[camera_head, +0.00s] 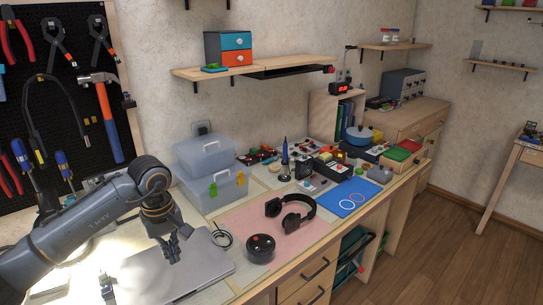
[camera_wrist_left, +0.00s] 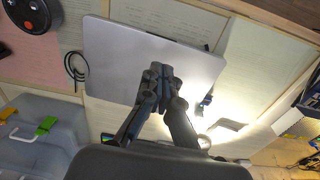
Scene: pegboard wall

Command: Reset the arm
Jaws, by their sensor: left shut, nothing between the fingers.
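My left arm comes in from the left in the head view, with its gripper (camera_head: 171,252) pointing down over a closed grey laptop (camera_head: 200,270) on the workbench. The gripper is shut and empty. In the left wrist view the gripper (camera_wrist_left: 161,72) shows with its fingertips together in front of the laptop (camera_wrist_left: 117,62). I cannot tell how far the fingertips are above the lid. My right gripper is in neither view.
Clear grey storage boxes (camera_head: 208,178) stand behind the laptop. A black round device (camera_head: 261,249) and headphones (camera_head: 291,212) lie on a pink mat (camera_head: 237,223) to its right. A pegboard (camera_head: 60,75) with pliers and a hammer (camera_head: 103,110) hangs at left.

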